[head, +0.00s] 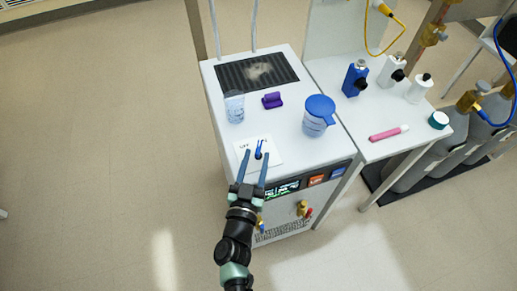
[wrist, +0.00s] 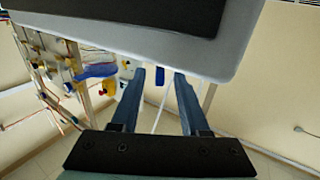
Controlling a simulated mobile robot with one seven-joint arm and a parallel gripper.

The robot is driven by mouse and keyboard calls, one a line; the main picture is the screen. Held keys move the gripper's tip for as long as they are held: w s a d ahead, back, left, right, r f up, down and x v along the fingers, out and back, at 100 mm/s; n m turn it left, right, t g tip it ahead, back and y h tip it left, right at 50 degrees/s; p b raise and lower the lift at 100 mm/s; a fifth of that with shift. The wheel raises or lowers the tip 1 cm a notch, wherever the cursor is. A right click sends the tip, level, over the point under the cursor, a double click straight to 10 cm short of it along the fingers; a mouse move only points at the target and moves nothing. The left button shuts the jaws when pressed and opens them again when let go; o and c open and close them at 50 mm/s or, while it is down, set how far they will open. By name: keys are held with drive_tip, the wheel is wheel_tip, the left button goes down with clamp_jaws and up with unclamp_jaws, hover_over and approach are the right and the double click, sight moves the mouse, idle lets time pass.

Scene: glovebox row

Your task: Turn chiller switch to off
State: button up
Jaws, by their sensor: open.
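The chiller (head: 285,130) is a white box with a dark vent on its top and a display on its front. Its switch (head: 259,150) is a small blue lever on a white plate (head: 272,146) near the chiller's front edge. The marks on the plate are too small to read. My gripper (head: 256,153) is open, with its two blue fingers on either side of the lever in the head view; I cannot tell if either touches it. In the wrist view a small blue piece, apparently the lever (wrist: 160,76), shows between the fingertips (wrist: 160,72).
On the chiller top stand a clear beaker (head: 234,107), a purple block (head: 272,100) and a blue-lidded jug (head: 318,115). The side table (head: 350,125) on the right holds bottles, a pink marker and a teal-lidded jar. Grey gas cylinders stand beyond it. The floor at left is clear.

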sight(257, 157)
drive_tip(key=shift+x, duration=1.7)
clamp_jaws()
